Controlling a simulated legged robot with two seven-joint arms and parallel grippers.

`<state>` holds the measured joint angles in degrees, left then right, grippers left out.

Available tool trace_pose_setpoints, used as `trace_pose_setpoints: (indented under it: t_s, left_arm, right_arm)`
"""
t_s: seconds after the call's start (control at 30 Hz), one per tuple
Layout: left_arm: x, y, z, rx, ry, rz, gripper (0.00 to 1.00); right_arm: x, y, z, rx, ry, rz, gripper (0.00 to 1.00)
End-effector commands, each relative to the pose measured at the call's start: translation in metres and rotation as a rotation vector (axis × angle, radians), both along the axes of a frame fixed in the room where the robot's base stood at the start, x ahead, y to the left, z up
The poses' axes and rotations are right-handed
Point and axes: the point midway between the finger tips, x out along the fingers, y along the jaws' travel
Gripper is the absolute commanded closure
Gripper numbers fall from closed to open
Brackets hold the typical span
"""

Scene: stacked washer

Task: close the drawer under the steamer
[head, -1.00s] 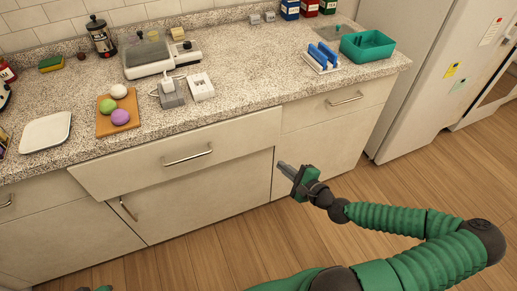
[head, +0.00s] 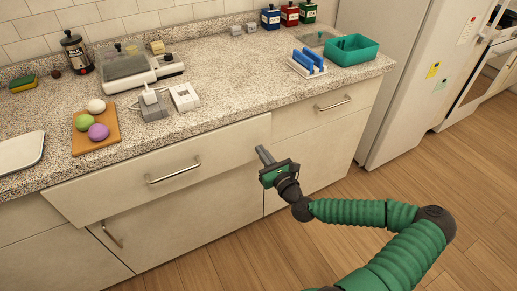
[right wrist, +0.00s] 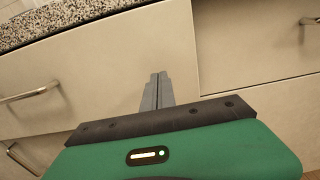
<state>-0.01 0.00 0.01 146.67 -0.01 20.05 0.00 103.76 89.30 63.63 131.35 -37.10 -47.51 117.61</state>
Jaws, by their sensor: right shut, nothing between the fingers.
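The steamer (head: 128,66), a white appliance with a grey lid, stands on the counter at the upper left in the head view. Below it is a wide beige drawer (head: 115,190) with a bar handle (head: 173,171). Its front stands out a little from the cabinet, so it is slightly open. My right gripper (head: 262,154) is shut and empty, in front of the drawer front's right end. In the right wrist view its fingers (right wrist: 158,78) point at the drawer front (right wrist: 110,80), left of the seam. I cannot tell whether they touch it. My left gripper is out of view.
A narrower drawer (head: 310,118) is to the right, flush with its cabinet. The counter (head: 225,85) overhangs above and holds a cutting board (head: 95,140), a teal bin (head: 352,50) and a blue rack. A fridge (head: 395,80) stands at right. The wooden floor (head: 230,255) is clear.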

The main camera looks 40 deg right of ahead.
Motion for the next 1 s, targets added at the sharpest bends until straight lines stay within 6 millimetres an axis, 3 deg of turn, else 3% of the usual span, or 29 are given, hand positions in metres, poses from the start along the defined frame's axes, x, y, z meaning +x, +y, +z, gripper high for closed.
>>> trace_pose_setpoints:
  t_s: [0.2,0.6,0.83,1.0]
  left_arm:
    - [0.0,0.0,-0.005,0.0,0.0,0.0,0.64]
    - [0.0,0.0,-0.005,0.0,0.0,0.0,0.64]
    - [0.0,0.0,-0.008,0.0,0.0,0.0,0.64]
    - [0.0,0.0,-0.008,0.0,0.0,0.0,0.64]
  right_arm:
    - [0.024,-0.007,-0.002,0.001,0.0,0.0,1.0]
    - [0.029,-0.008,-0.001,0.0,0.0,0.0,1.0]
    - [0.065,-0.016,-0.001,-0.002,-0.001,0.002,1.0]
    - [0.075,-0.02,0.0,0.0,-0.002,-0.001,1.0]
